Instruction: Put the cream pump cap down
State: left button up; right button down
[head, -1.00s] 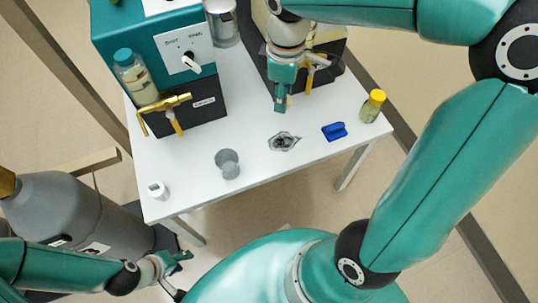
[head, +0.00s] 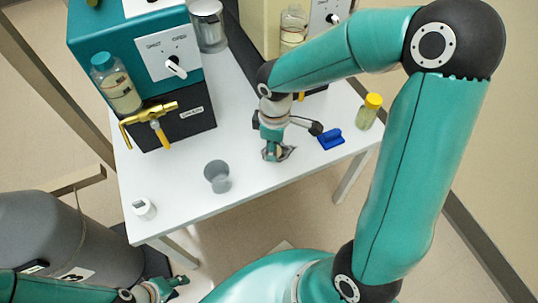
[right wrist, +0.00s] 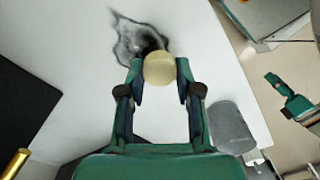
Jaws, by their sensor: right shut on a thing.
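The cream pump cap (right wrist: 160,68) is a rounded, pale piece between the fingertips of my right gripper (right wrist: 158,70). The gripper is shut on it. In the head view my right gripper (head: 272,153) points down, low over the white table (head: 255,187) near its front edge. The cap's underside is hidden, so I cannot tell whether it touches anything. A dark, irregular grey patch (right wrist: 128,42) lies on the table just beyond the cap. My left gripper (head: 165,287) is at the lower left, off the table; its fingers are too small to read.
A grey cup (head: 217,176) and a small white piece (head: 144,209) stand to the left on the table. A blue object (head: 331,139) and a yellow-capped jar (head: 369,111) are to the right. A teal machine with a brass tap (head: 150,122) stands behind left.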

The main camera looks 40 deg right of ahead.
jog(key=shift+f, duration=1.15)
jog(key=shift+f+b, duration=0.2)
jog(key=shift+b, duration=0.15)
jog(key=c, duration=0.8)
grip_release()
jog(key=shift+r, duration=0.15)
jog(key=shift+r+p, duration=0.2)
jog(key=shift+p, duration=0.1)
notch_tip(320, 180, up, 12)
jog(key=p, duration=0.3)
jog(key=shift+f+p, duration=0.15)
jog(key=shift+p, duration=0.2)
